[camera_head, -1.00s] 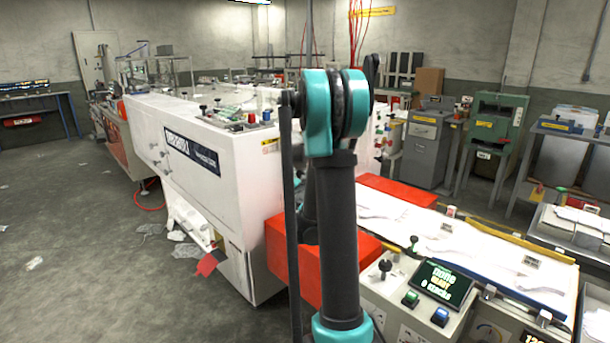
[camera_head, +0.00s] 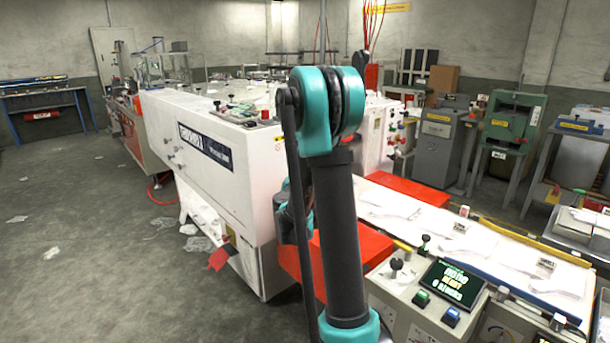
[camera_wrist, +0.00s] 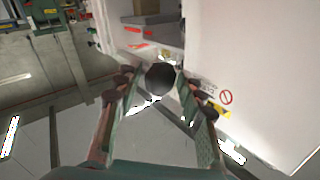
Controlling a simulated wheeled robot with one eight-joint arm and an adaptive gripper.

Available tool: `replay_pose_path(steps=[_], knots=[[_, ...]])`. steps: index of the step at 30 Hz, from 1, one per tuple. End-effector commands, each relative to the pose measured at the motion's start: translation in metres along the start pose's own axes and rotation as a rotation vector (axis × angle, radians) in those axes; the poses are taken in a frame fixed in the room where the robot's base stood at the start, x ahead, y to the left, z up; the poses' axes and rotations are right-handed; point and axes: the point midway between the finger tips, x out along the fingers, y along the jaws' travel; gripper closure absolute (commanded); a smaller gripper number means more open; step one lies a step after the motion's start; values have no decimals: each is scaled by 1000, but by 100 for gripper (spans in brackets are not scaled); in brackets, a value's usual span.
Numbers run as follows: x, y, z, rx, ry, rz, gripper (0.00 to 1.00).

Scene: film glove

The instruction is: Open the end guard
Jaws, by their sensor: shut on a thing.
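In the wrist view, my gripper (camera_wrist: 157,88) has its two fingers on either side of a round black knob (camera_wrist: 160,78), shut on it. A large white panel (camera_wrist: 255,60) fills the right side, with a prohibition sign and a yellow label near the knob. It looks like part of the guard, but I cannot tell how the knob joins it or how far it stands open. In the head view, the white machine (camera_head: 215,125) stands left of my arm. My own arm hides the gripper and the knob there.
A red cover (camera_head: 350,245) and a long bed with paper stacks (camera_head: 460,230) lie to the right. A control box with a lit screen (camera_head: 453,285) stands at the front right. Loose paper lies on the floor beside the machine. The floor at left is mostly clear.

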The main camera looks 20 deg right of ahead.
Motion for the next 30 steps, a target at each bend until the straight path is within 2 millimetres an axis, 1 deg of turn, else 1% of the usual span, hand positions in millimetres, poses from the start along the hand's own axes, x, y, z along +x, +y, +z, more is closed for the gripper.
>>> replay_pose_path(steps=[1,10,11,13,14,30], knots=[[4,-15,3,-2,-6,-29,100],[4,-15,3,-2,-7,-29,100],[4,-15,3,-2,-7,-29,58],[4,-14,3,-1,-7,-28,49],[4,-14,3,-1,-7,-28,48],[2,-10,2,0,-5,-22,48]])
